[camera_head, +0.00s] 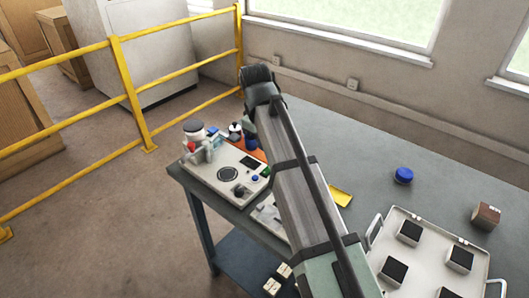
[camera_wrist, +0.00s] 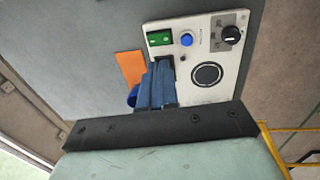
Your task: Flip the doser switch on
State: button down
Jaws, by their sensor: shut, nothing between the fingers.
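The doser (camera_head: 213,172) is a pale, flat-topped unit at the table's left end; its panel also shows in the wrist view (camera_wrist: 193,62). On it are a green rocker switch (camera_wrist: 159,39), a blue button (camera_wrist: 186,39), a black knob (camera_wrist: 231,34) and a dark round plate (camera_wrist: 207,74). The switch is a small green spot (camera_head: 266,171) in the head view. I cannot tell which way it is tipped. My gripper (camera_wrist: 163,64) is shut and empty, its blue-grey fingers pointing toward the panel edge near the switch. Contact cannot be judged. In the head view my arm hides the gripper.
An orange piece (camera_wrist: 130,68) lies beside the doser, with a blue round thing partly behind my fingers. Small bottles stand behind the doser. A blue lid (camera_head: 403,175), a brown block (camera_head: 486,216) and a white tray (camera_head: 437,226) with dark tiles are at right. A yellow rail borders the left.

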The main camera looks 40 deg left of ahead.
notch_tip(320, 180, up, 4)
send_over(267, 170)
jog(key=s, duration=0.2)
jog(key=shift+s, duration=0.2)
jog(key=shift+w+a+r, duration=0.1)
jog(key=shift+w, duration=0.6)
jog(key=f, duration=0.4)
jog(key=w+f, duration=0.1)
jog(key=f, duration=0.4)
jog(key=w+f, duration=0.1)
jog(key=f, duration=0.4)
